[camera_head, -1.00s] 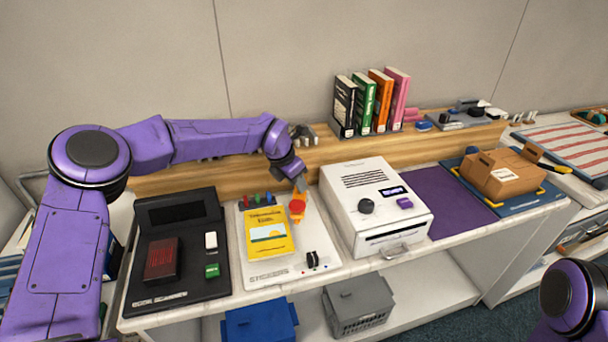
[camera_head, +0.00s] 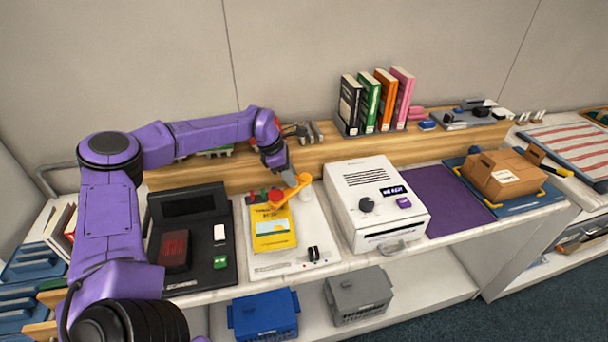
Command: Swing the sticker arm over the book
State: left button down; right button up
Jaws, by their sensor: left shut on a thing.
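The yellow book (camera_head: 274,241) lies on the white sticker board (camera_head: 325,252) on the counter. The orange sticker arm (camera_head: 286,196) reaches from the right over the upper part of the book, with a red round part (camera_head: 276,196) near its left end. My left gripper (camera_head: 295,181) is shut on the sticker arm near its right end. Its fingertips are small and partly hidden. My right gripper is out of view.
A black scanner (camera_head: 190,240) stands left of the board, and a white machine (camera_head: 376,205) stands close on its right. Upright books (camera_head: 374,103) are on the wooden ledge behind. A cardboard box (camera_head: 503,174) sits farther right. Blue and grey baskets (camera_head: 264,316) are on the lower shelf.

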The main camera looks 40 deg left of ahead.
pick_arm(q)
jog(key=shift+a, duration=0.1)
dwell(0.3)
jog(key=c, duration=0.9)
grip_release()
jog(key=b+v, duration=0.2)
jog(key=v, duration=0.8)
jog(key=shift+a+r, duration=0.1)
jog(key=shift+r, duration=0.15)
jog(key=shift+r, duration=0.1)
